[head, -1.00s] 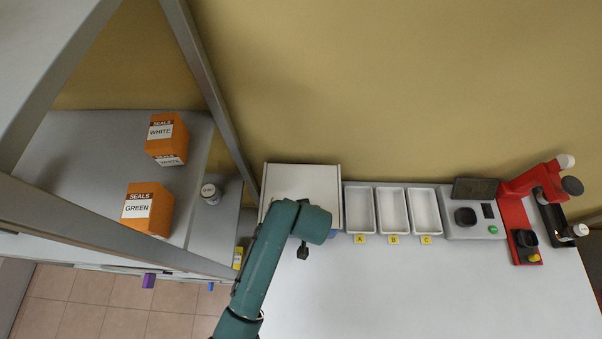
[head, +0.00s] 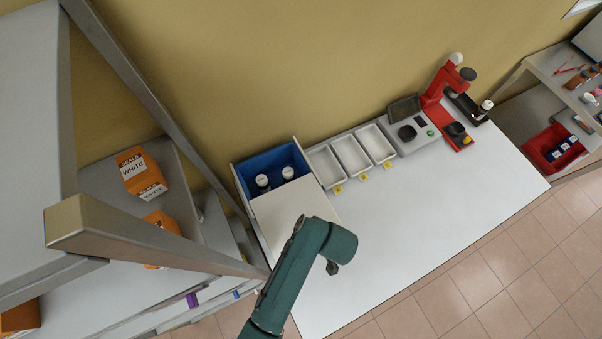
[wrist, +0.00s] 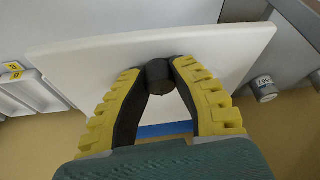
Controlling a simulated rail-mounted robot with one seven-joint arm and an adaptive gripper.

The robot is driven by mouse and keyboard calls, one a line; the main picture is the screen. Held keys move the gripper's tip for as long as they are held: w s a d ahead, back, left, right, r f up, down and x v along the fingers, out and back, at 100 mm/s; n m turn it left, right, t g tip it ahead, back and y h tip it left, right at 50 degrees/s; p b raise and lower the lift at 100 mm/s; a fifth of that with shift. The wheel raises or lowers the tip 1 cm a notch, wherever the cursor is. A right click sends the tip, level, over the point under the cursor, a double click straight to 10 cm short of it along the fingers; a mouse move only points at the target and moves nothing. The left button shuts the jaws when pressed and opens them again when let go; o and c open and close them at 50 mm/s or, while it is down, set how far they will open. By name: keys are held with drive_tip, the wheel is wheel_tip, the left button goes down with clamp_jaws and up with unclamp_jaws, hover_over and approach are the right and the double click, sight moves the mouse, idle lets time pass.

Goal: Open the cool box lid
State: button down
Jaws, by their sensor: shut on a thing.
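The cool box (head: 268,166) stands at the left back of the bench. Its back part is uncovered and shows a blue inside with white-capped bottles (head: 262,181). The white lid (head: 285,207) is shifted toward the front, covering the front part or jutting past it; its exact support is hidden. In the wrist view the lid (wrist: 235,50) is a broad white panel with a dark round knob (wrist: 165,74). My gripper (wrist: 159,74) is shut on this knob, with yellow-and-black fingers on both sides. In the head view my arm hides the fingers.
Three white trays (head: 350,155) stand right of the box, then a grey device (head: 407,131) and a red instrument (head: 438,95). A shelf with orange seal boxes (head: 141,172) and a metal post (head: 160,110) are close on the left. The bench (head: 420,220) is clear in front.

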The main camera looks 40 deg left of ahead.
drive_tip(key=c, duration=0.8)
unclamp_jaws()
drive_tip(key=v, duration=1.2)
drive_tip(key=shift+a, duration=0.1)
